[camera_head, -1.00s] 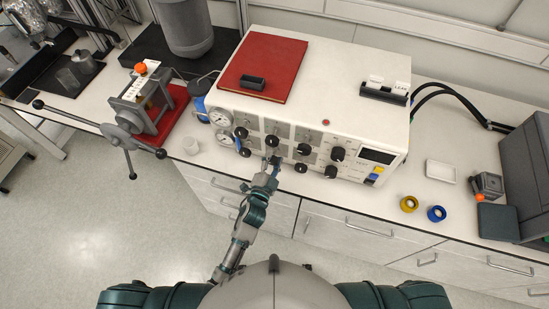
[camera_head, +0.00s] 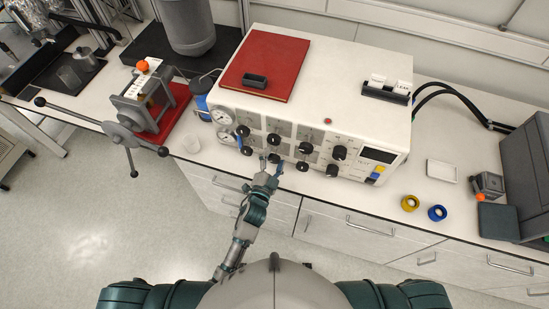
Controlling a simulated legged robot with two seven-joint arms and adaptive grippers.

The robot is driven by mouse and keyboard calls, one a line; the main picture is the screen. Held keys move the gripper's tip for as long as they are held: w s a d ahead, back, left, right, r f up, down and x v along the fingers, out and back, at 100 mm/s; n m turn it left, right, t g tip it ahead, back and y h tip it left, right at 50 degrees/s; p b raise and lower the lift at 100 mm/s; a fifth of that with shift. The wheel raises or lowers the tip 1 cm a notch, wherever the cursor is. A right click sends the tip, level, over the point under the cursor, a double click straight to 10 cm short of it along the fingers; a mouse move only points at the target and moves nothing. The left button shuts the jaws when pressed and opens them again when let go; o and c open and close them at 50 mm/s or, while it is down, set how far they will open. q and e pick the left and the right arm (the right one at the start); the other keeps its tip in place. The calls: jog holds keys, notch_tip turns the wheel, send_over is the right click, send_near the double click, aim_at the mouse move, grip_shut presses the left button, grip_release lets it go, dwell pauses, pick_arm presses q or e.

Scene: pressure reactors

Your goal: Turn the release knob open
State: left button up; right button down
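The white control unit (camera_head: 325,120) stands on the bench with two rows of black knobs on its front panel. The labels are too small to read, so I cannot tell which knob is the release knob. My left gripper (camera_head: 271,164) is in front of the lower row, close to the second lower knob from the left (camera_head: 273,157). Its fingers are spread, with the knob just beyond the gap between them. I cannot tell whether they touch it. My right gripper is not in view.
A red book (camera_head: 265,65) lies on top of the unit.

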pick_arm(q)
jog(key=v, duration=1.2)
jog(key=shift+d+f, duration=0.1)
jog(key=s+a+f+n+g+y, duration=0.1)
jog(key=s+a+f+n+g, duration=0.15)
jog(key=f, duration=0.95)
jog(key=s+a+f+n+g+y, duration=0.1)
jog(key=s+a+f+g, duration=0.2)
jog(key=f, duration=0.9)
jog(key=s+a+f+n+g+y, duration=0.1)
jog(key=s+f+g, duration=0.25)
jog(key=f, duration=0.75)
jog(key=s+a+f+n+g+y, duration=0.1)
jog(key=s+a+f, duration=0.3)
jog(key=s, duration=0.5)
jog(key=s+a+f+n+g, duration=0.3)
jog(key=s+a+f, duration=0.2)
jog(key=s+f, duration=0.3)
jog(key=s+a+f+n+g+y, duration=0.1)
jog(key=s+a+f+n+g, duration=0.1)
jog(key=s+a+f, duration=0.3)
jog(key=s+f+g, duration=0.1)
jog(key=s, duration=0.3)
jog(key=shift+s+n+y, duration=0.3)
jog(key=shift+s+n, duration=0.05)
jog(key=shift+s, duration=0.05)
